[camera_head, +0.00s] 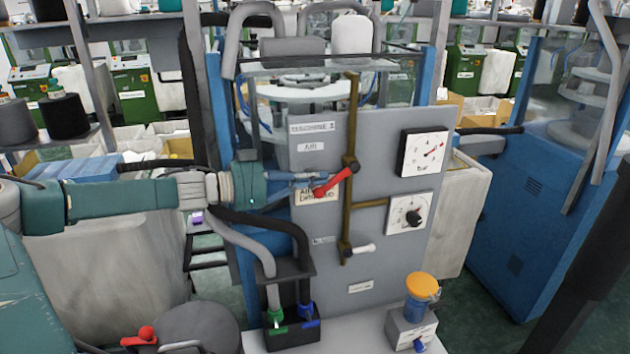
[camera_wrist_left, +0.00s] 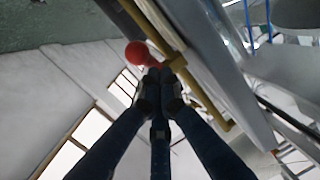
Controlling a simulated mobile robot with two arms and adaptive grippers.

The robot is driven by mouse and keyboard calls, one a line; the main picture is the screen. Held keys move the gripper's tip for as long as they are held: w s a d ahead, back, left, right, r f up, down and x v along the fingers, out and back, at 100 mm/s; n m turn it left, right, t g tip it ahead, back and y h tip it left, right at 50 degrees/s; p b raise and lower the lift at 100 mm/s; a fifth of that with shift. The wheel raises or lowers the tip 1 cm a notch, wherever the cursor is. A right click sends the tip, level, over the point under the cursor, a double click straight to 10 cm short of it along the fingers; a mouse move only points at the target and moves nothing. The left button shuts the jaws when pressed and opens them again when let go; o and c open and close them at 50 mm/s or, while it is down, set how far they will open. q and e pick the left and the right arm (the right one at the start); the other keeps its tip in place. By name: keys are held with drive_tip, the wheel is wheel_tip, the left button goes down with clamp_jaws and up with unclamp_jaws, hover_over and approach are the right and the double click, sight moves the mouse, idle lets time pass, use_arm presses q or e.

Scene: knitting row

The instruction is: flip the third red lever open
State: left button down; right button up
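A red lever (camera_head: 336,181) with a round end sits on a brass pipe (camera_head: 349,130) on a grey panel (camera_head: 380,275). It slants from its upper right mount at the pipe down to its knob at lower left. My left gripper (camera_head: 318,180) reaches in from the left, its fingertips at the lever near the knob. In the left wrist view, the fingers (camera_wrist_left: 158,76) are drawn together, with the red knob (camera_wrist_left: 137,53) just beyond and left of their tips. I see no gap between the fingertips; whether they touch the lever is unclear. My right gripper is not visible.
A pale handle (camera_head: 360,248) is lower on the pipe. A black box (camera_head: 292,330) with hoses and an orange-capped device (camera_head: 422,287) stand below. A blue cabinet (camera_head: 528,220) stands at right.

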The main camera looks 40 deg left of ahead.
use_arm(q)
drive_tip(key=shift+f+t+b, duration=0.3)
drive_tip(key=shift+f+b, duration=0.15)
drive_tip(key=shift+b, duration=0.45)
drive_tip(key=f+t+h+b, duration=0.1)
drive_tip(key=b, duration=0.3)
drive_tip(key=w+d+f+t+h+b, duration=0.1)
drive_tip(key=t+b, duration=0.1)
drive_tip(key=b, duration=0.2)
drive_tip(key=f+n+t+b, duration=0.1)
drive_tip(key=f+b, duration=0.1)
drive_tip(key=b, duration=0.2)
drive_tip(key=shift+w+d+t+h, duration=0.15)
drive_tip(key=shift+w+t+h, duration=0.1)
drive_tip(key=shift+t+h, duration=0.15)
drive_tip(key=shift+w+d+t+b, duration=0.15)
drive_tip(key=shift+t+b, duration=0.15)
drive_tip(key=shift+b, duration=0.15)
drive_tip(key=shift+w+d+f, duration=0.35)
drive_tip(key=shift+f, duration=0.05)
drive_tip(key=shift+w, duration=0.1)
drive_tip(key=shift+w+d+f, duration=0.1)
drive_tip(key=shift+f, duration=0.1)
